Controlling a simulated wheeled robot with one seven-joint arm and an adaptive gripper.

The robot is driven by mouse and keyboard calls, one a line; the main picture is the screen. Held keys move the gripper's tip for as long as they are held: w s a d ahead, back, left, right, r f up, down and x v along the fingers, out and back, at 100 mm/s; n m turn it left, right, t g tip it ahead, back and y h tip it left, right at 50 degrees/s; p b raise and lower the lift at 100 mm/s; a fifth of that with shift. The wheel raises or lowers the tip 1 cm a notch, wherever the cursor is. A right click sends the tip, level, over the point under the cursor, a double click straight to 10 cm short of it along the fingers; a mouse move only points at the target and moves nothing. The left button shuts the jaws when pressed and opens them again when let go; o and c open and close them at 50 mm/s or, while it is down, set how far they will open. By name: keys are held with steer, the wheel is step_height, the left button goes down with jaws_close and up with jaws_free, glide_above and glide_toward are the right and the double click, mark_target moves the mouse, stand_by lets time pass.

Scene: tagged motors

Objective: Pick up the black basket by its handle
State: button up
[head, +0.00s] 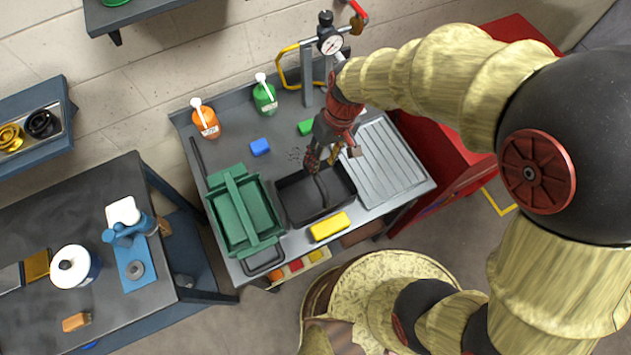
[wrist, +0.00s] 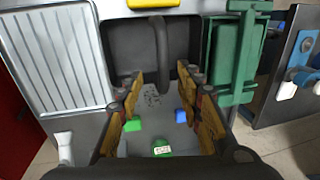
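The black basket (head: 292,208) is a shallow rectangular tub on the grey workbench, just right of a green basket. Its dark handle (head: 321,190) arches over its middle. In the wrist view the basket (wrist: 187,32) is at the top centre, and the handle (wrist: 159,42) runs down toward the gap between my fingers. My gripper (head: 322,161) is over the back part of the basket, pointing down. In the wrist view my gripper (wrist: 162,78) is open, with one finger to each side of the handle's line. I cannot tell whether either finger touches it.
The green basket (head: 262,222) stands close at left. A yellow block (head: 329,226) lies at the front edge. Blue (head: 260,147) and green (head: 306,127) blocks and orange (head: 205,122) and green (head: 265,97) bottles are behind. A ribbed drainboard (head: 385,165) lies right.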

steer(key=f, duration=0.2)
steer(key=a+f, duration=0.1)
steer(key=f, duration=0.2)
steer(key=s+f, duration=0.1)
steer(key=f, duration=0.1)
steer(key=shift+a+f, duration=0.4)
steer(key=shift+c, duration=1.4)
jaws_close()
steer(key=shift+r, duration=0.1)
